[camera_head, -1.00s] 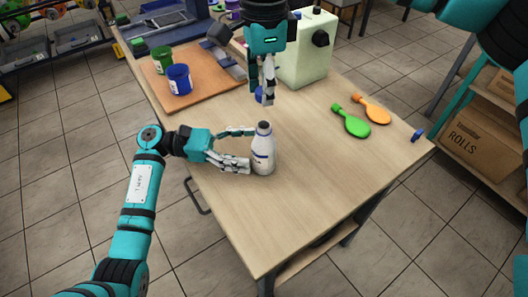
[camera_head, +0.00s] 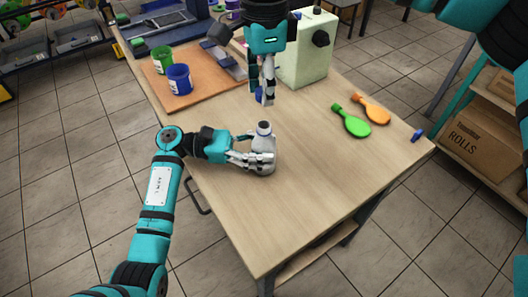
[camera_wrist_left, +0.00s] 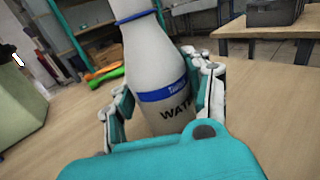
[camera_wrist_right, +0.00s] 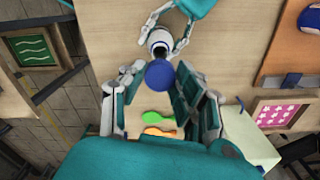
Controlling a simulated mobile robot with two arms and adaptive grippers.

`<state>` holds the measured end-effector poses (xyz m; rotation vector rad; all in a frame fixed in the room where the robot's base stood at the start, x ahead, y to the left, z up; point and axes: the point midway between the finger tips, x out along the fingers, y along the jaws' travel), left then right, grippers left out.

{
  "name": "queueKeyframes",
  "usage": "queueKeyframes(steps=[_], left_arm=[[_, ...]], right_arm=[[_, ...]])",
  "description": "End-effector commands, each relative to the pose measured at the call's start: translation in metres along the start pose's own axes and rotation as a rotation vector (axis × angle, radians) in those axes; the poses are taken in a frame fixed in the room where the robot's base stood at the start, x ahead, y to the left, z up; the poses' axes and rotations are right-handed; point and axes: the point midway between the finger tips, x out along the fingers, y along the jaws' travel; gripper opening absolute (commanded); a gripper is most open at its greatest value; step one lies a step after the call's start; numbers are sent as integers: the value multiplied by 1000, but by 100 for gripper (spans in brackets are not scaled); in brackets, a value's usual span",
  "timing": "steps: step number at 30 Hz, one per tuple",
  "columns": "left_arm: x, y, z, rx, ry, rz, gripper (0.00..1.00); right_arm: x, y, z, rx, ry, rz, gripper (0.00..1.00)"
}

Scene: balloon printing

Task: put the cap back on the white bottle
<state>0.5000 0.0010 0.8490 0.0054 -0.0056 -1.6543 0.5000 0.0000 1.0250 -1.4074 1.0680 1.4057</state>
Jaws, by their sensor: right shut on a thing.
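The white bottle (camera_head: 263,160) stands upright on the table, with an uncapped dark neck and a blue band. My left gripper (camera_head: 262,160) is around its body from the left, with fingers on both sides. In the left wrist view the bottle (camera_wrist_left: 158,75) is between the fingers (camera_wrist_left: 160,95), with what look like narrow gaps. My right gripper (camera_head: 264,92) points down and is shut on the blue cap (camera_head: 259,97), above and behind the bottle. In the right wrist view the cap (camera_wrist_right: 160,74) is between the fingertips, with the bottle top (camera_wrist_right: 160,45) just beyond.
A green balloon (camera_head: 352,121) and an orange balloon (camera_head: 371,109) lie right of the bottle. A pale green machine (camera_head: 305,55) stands behind. A blue cup (camera_head: 178,79) and a green cup (camera_head: 162,60) stand on a brown board (camera_head: 205,85). The front table is clear.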

Motion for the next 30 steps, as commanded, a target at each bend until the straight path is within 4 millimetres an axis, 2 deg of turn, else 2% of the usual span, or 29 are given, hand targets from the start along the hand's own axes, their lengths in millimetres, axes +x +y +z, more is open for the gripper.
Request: queueKeyframes(steps=[2,9,14,17,24,30], left_arm=[[0,0,0,0,0,0,32],[0,0,0,0,0,0,0],[0,0,0,0,0,0,0],[0,0,0,0,0,0,0],[0,0,0,0,0,0,0],[0,0,0,1,0,0,0]], right_arm=[[0,0,0,0,0,0,22],[0,0,0,0,0,0,22],[2,0,0,0,0,1,22],[10,0,0,0,1,2,22],[44,0,1,0,1,2,22],[50,0,1,1,1,0,22]])
